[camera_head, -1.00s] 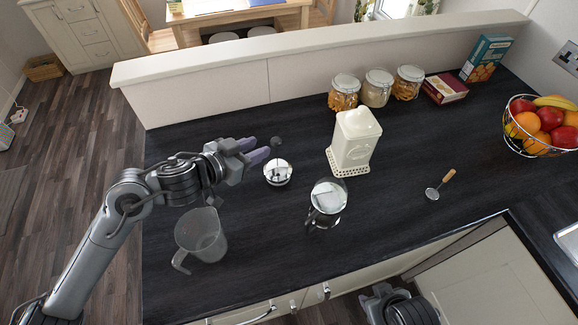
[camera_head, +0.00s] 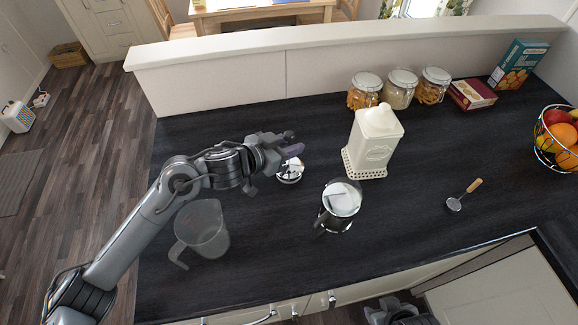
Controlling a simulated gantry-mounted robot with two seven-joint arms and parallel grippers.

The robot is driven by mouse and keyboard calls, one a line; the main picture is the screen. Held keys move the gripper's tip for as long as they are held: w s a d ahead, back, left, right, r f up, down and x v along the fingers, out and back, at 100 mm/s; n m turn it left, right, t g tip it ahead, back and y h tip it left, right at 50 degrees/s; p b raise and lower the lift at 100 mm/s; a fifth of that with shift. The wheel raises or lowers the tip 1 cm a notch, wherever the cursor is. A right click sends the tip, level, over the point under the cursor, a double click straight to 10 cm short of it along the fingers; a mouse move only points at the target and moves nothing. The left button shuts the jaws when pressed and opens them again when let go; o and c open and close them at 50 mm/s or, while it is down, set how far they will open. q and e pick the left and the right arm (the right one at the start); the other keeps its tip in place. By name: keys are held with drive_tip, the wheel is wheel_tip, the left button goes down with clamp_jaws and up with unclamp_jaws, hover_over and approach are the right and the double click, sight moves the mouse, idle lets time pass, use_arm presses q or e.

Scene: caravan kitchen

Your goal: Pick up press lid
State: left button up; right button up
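The press lid (camera_head: 289,175) sits on the dark counter, a shiny round disc with a thin rod and a dark knob on top. My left gripper (camera_head: 291,145) reaches in from the left at the knob, its purple-grey fingers overlapping the rod. The fingers look apart; whether they touch the rod is unclear. The glass press (camera_head: 342,198), with a dark handle and pale contents, stands to the lid's right, nearer the front. My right gripper is not in view; part of my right arm shows at the bottom right.
A clear jug (camera_head: 203,232) stands in front of my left forearm. A cream canister (camera_head: 375,140) stands behind the press. Jars (camera_head: 399,87), boxes (camera_head: 471,94) and a fruit basket (camera_head: 559,140) line the back and right.

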use_arm(q)
drive_tip(key=shift+x, duration=1.05)
clamp_jaws()
